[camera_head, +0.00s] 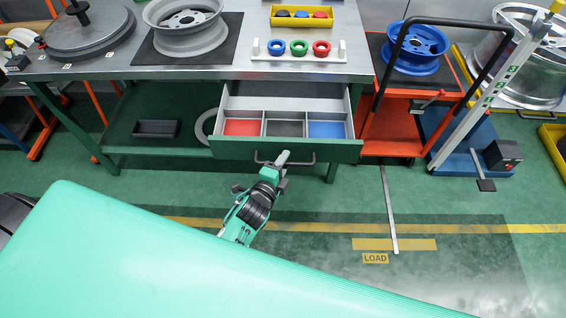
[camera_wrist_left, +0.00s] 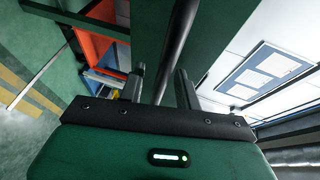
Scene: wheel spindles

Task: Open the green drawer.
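The green drawer (camera_head: 232,149) under the workbench is pulled out, and its inside shows from above. It has red, grey and blue compartments in front of a pale rear section. Its dark bar handle (camera_head: 304,163) runs along the green front. My left gripper (camera_head: 281,160) is at the handle, in front of the drawer. In the left wrist view the handle bar (camera_wrist_left: 176,45) passes between the two fingers (camera_wrist_left: 161,84). The fingers stand apart, with a gap visible on both sides of the bar. My right gripper is not in view.
The workbench (camera_head: 300,70) carries a wheel on a dark mat, a rack with coloured rings and a yellow tray (camera_head: 301,16). A red cart (camera_head: 392,130) with a blue wheel stands close to the drawer's right. The green floor in front is mostly clear.

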